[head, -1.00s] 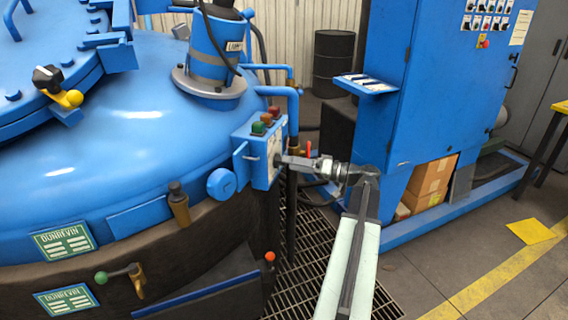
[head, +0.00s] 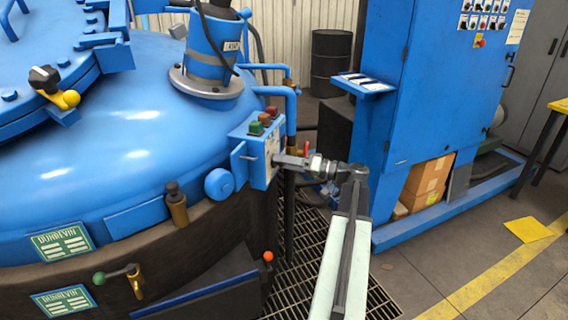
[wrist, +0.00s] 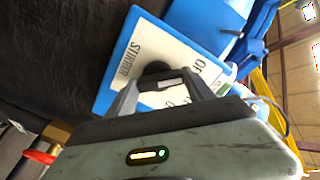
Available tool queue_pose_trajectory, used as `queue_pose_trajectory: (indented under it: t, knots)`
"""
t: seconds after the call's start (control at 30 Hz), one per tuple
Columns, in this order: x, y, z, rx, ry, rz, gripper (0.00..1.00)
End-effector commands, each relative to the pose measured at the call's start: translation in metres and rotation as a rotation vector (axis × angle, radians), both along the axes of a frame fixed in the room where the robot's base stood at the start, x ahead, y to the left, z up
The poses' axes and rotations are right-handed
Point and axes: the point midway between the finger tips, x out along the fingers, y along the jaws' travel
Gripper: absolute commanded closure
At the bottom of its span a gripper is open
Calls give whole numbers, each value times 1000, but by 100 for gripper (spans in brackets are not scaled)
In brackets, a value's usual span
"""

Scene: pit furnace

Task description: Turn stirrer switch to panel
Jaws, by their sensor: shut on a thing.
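The stirrer switch box is a small blue box (head: 258,152) on the side of the blue furnace vessel, with green, orange and red buttons on top. In the wrist view its white label plate (wrist: 150,50) reads "STIRRER", with part of "OFF" showing. My gripper (head: 279,160) reaches the front of the box from the right. In the wrist view my gripper (wrist: 160,84) is shut on the dark switch knob (wrist: 157,70) in the middle of the plate. The fingers hide part of the knob and the lower lettering, so its pointing direction cannot be told.
The blue vessel (head: 130,130) fills the left. A blue control cabinet (head: 440,90) with a small shelf (head: 363,86) stands to the right. A red-handled valve (wrist: 40,157) is close by in the wrist view. A floor grating (head: 290,285) lies below my arm.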

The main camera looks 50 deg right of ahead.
Motion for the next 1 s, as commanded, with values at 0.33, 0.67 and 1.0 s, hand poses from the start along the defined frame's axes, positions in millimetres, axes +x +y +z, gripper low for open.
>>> queue_pose_trajectory:
  t: [0.33, 0.67, 1.0]
  knots:
    - [0, 0, 0, 202, 91, 2, 80]
    - [1, -1, 0, 453, 204, 2, 80]
    - [1, -1, 0, 628, 281, 2, 80]
